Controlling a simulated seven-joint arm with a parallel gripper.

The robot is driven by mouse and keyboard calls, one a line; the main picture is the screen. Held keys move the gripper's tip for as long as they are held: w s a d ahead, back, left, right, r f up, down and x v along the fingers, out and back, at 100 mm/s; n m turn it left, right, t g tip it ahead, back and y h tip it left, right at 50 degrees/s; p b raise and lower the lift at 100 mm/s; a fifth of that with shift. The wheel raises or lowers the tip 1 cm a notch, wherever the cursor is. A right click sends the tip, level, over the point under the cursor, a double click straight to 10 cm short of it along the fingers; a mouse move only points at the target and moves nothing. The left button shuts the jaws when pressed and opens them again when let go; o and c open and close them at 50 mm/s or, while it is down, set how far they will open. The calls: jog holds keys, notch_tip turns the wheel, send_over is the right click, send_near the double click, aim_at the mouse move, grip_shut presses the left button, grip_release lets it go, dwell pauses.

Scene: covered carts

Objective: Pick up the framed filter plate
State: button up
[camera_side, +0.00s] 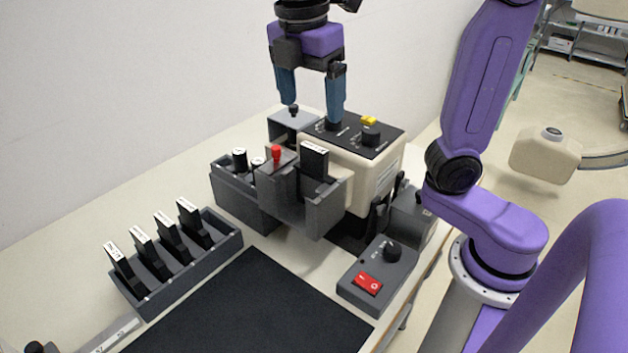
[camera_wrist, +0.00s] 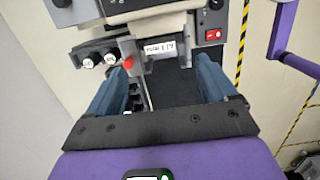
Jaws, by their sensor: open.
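A dark plate with a white printed label on its top edge (camera_side: 314,160) stands upright in the grey holder at the front of the beige machine. Its label also shows in the wrist view (camera_wrist: 160,48). Several similar dark labelled plates (camera_side: 158,251) stand tilted in a rack on the left. I cannot tell from the labels which one is the framed filter plate. My gripper (camera_side: 311,108) is open and empty, pointing down above the machine and its holder. In the wrist view the blue fingers (camera_wrist: 160,80) are spread wide, with the holder's plate label beyond them, between their tips.
A red knob (camera_side: 276,154) stands beside the plate in the holder. Black knobs stick up from the beige machine (camera_side: 385,172). A grey box with capped vials (camera_side: 238,190) is to the left, a red-switch control box (camera_side: 378,277) in front. A black mat (camera_side: 250,310) lies clear.

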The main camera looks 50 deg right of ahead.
aim_at(314, 147)
jog(key=f, duration=0.6)
jog(key=d+f, duration=0.1)
jog(key=f, duration=0.3)
jog(key=shift+f, duration=0.1)
jog(key=shift+c, duration=0.3)
jog(key=c, duration=1.4)
